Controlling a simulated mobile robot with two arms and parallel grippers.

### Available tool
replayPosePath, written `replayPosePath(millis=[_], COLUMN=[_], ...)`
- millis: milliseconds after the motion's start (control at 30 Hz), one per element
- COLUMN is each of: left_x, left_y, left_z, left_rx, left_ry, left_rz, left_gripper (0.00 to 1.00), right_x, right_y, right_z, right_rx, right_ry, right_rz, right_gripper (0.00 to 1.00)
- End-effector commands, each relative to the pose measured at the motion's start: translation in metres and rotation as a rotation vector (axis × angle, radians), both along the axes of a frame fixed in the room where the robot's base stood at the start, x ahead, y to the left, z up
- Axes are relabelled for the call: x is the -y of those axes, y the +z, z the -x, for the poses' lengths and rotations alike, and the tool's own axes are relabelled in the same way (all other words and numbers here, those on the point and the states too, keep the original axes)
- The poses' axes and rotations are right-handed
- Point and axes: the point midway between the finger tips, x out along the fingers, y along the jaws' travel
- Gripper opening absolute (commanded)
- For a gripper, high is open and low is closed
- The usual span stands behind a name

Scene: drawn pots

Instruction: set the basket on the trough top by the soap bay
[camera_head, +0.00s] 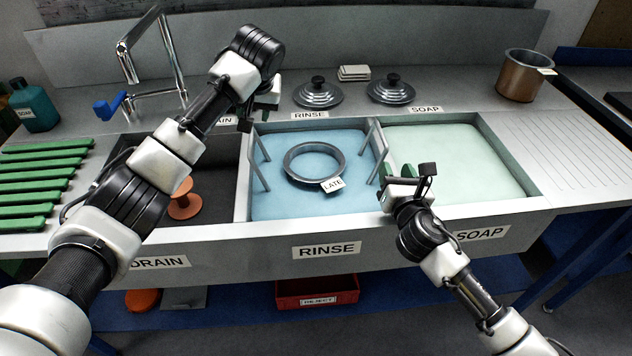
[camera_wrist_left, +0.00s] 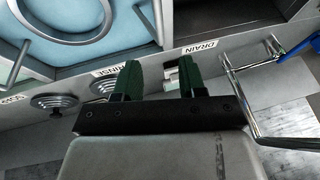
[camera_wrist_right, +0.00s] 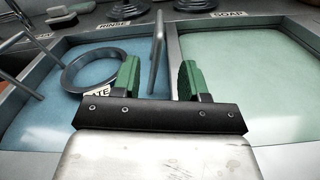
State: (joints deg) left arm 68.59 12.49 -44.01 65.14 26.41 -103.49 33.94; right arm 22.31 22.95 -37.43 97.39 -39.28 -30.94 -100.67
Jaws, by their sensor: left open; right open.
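The rinse bay (camera_head: 268,205) holds blue water. Two upright grey frames, seemingly basket handles, stand at its left (camera_head: 258,165) and right (camera_head: 374,148) sides; the basket's body cannot be made out. A grey ring-shaped rim (camera_head: 290,172) with a LATE tag (camera_head: 333,184) lies between them. The pale green soap bay (camera_head: 450,155) is to the right. My left gripper (camera_head: 268,100) is open above the trough's back edge, near the rinse bay's back left corner. My right gripper (camera_head: 402,178) is open by the right frame, which shows between its fingers in the right wrist view (camera_wrist_right: 157,52); contact cannot be told.
Two dark lids (camera_head: 318,95) (camera_head: 391,90) lie behind the bays. A copper pot (camera_head: 521,78) stands back right. A faucet (camera_head: 165,60) rises at the back left. The drain bay holds an orange spool-like thing (camera_head: 184,203). A red reject bin (camera_head: 318,290) is below. The trough's right top looks clear.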

Motion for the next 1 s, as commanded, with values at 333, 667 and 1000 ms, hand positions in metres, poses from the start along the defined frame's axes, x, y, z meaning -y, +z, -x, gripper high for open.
replayPosePath(millis=[333, 667, 1000], left_x=[-0.003, -0.016, -0.024], left_y=[-0.010, -0.061, -0.094], left_z=[-0.003, -0.023, -0.036], left_rx=[-0.002, -0.003, -0.001], left_ry=[0.001, 0.002, -0.001], left_rz=[-0.001, -0.001, 0.000], left_gripper=[0.41, 0.41, 0.41], right_x=[-0.002, -0.011, -0.016], right_y=[0.000, 0.001, 0.000], right_z=[-0.011, -0.066, -0.102], right_rx=[0.001, 0.000, 0.000], right_ry=[0.000, -0.002, -0.001], right_rz=[-0.002, -0.003, -0.003], right_gripper=[0.43, 0.43, 0.43])
